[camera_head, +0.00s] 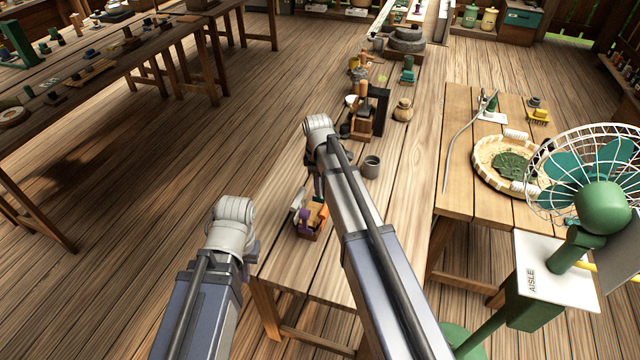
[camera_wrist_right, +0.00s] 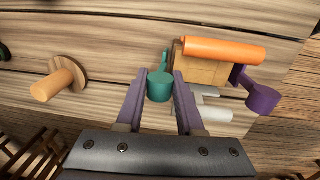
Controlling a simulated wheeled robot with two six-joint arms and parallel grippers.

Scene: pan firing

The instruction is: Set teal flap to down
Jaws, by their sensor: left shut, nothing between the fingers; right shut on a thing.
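The teal flap (camera_wrist_right: 160,88) is at the left end of a small wooden block (camera_wrist_right: 205,72) in the right wrist view. My right gripper (camera_wrist_right: 160,78) has its purple fingers on both sides of the flap's broad end, gripping it. On the same block are an orange flap (camera_wrist_right: 225,50), a purple flap (camera_wrist_right: 262,97) and light grey flaps (camera_wrist_right: 215,113).
A wooden peg on a round base (camera_wrist_right: 60,85) is left of the block in the right wrist view. In the head view a grey mug (camera_head: 371,167) stands to the right of my right wrist. A green fan (camera_head: 600,205) stands at the right. Bare tabletop (camera_head: 300,268) lies in front of the block.

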